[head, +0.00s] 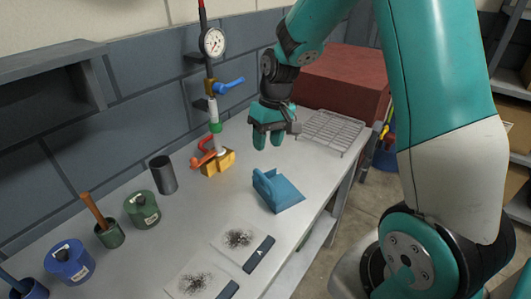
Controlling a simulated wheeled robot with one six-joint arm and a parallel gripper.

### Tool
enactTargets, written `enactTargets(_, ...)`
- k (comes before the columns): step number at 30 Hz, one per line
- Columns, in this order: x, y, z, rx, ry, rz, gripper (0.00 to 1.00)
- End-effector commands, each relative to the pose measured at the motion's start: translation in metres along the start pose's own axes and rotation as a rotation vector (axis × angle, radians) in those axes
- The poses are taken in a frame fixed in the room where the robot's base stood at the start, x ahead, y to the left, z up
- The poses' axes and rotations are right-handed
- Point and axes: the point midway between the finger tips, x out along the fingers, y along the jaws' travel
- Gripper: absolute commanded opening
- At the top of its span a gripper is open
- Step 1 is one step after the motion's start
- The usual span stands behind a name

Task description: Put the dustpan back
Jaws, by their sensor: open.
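The blue dustpan (284,193) lies on the grey bench top (190,228), near the middle of the bench's right part. Its raised handle side faces left and its flat pan points right. My gripper (267,143) points down above and behind the dustpan in the head view. Its two teal fingers are apart with nothing between them. A clear gap shows between the fingertips and the dustpan.
A pipe with a gauge (214,42), blue and red levers and a yellow base stands by the wall. A wire rack (330,130) and red box (345,80) are behind. Two black-smudged white sheets (222,251) lie in front. Several pots, including a green one (142,207), stand left.

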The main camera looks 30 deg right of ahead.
Motion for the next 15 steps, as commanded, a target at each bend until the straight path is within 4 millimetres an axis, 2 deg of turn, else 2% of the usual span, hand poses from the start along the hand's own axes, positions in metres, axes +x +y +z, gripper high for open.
enactTargets(2, -0.019, -0.033, 0.014, -0.072, 0.016, -0.019, 0.41)
enactTargets(5, -0.046, -0.087, 0.052, -0.203, 0.032, -0.058, 0.41)
enactTargets(6, -0.055, -0.108, 0.071, -0.26, 0.038, -0.076, 0.41)
enactTargets(9, -0.073, -0.15, 0.125, -0.399, 0.045, -0.122, 0.41)
enactTargets(12, -0.083, -0.175, 0.172, -0.514, 0.049, -0.16, 0.41)
enactTargets(15, -0.087, -0.187, 0.205, -0.59, 0.048, -0.185, 0.41)
